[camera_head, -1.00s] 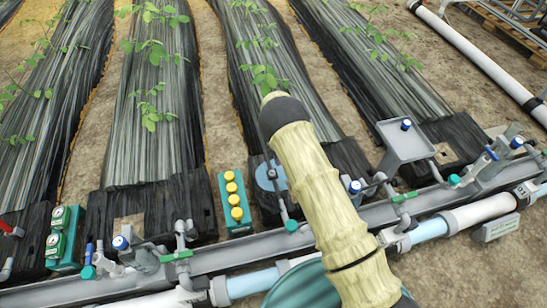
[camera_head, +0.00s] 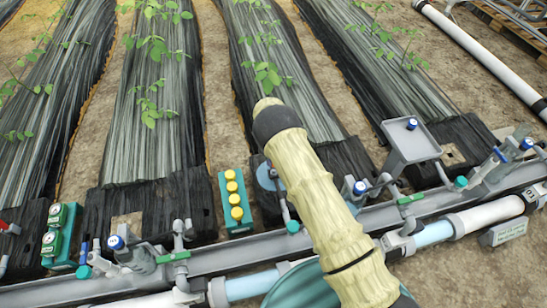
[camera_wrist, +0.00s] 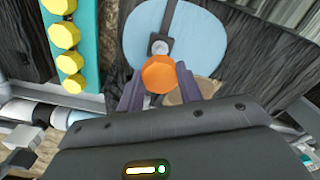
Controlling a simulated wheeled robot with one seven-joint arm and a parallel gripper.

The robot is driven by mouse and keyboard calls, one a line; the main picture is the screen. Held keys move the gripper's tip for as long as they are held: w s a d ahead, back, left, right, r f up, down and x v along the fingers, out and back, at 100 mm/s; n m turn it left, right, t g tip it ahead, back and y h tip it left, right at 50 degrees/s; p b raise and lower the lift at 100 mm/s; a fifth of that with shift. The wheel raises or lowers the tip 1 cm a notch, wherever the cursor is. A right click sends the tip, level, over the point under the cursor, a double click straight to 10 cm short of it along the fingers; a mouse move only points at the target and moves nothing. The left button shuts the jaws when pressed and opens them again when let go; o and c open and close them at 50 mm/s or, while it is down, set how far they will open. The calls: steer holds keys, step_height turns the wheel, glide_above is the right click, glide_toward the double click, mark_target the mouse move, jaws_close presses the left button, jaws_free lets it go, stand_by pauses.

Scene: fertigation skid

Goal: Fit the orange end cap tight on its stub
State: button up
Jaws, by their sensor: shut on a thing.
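The orange end cap (camera_wrist: 160,74) sits between the fingertips of my gripper (camera_wrist: 159,84) in the wrist view, its flat, many-sided face toward the camera. My gripper is shut on it. Just beyond the cap, a small pale grey round end (camera_wrist: 160,47) shows on a dark strip across a light blue disc; I cannot tell whether this is the stub or whether the cap touches it. In the head view my arm hides the gripper and the cap.
A teal block with yellow knobs (camera_head: 236,200) stands left of the light blue disc (camera_head: 268,176); it also shows at the wrist view's left (camera_wrist: 68,50). A grey tray (camera_head: 410,145) stands to the right. Pipes and valves run along the grey rail (camera_head: 240,258).

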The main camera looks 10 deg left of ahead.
steer(key=n, duration=0.2)
steer(key=n+b, duration=0.1)
steer(key=n, duration=0.1)
steer(key=n+b, duration=0.1)
steer(key=shift+f+n, duration=0.3)
steer(key=shift+n, duration=0.1)
steer(key=n+b, duration=0.1)
steer(key=n, duration=0.2)
steer(key=shift+w+f+n+b, duration=0.1)
steer(key=shift+w+n+b, duration=0.05)
steer(key=shift+n+b, duration=0.2)
steer(key=n+b, duration=0.3)
steer(key=n, duration=0.2)
steer(key=shift+f, duration=0.2)
steer(key=n+b, duration=0.3)
steer(key=shift+f+n, duration=0.1)
steer(key=shift+n, duration=0.25)
steer(key=shift+f, duration=1.3)
steer(key=shift+a, duration=0.1)
steer(key=shift+f+p, duration=0.1)
steer(key=shift+p, duration=0.25)
steer(key=shift+d+f, duration=0.25)
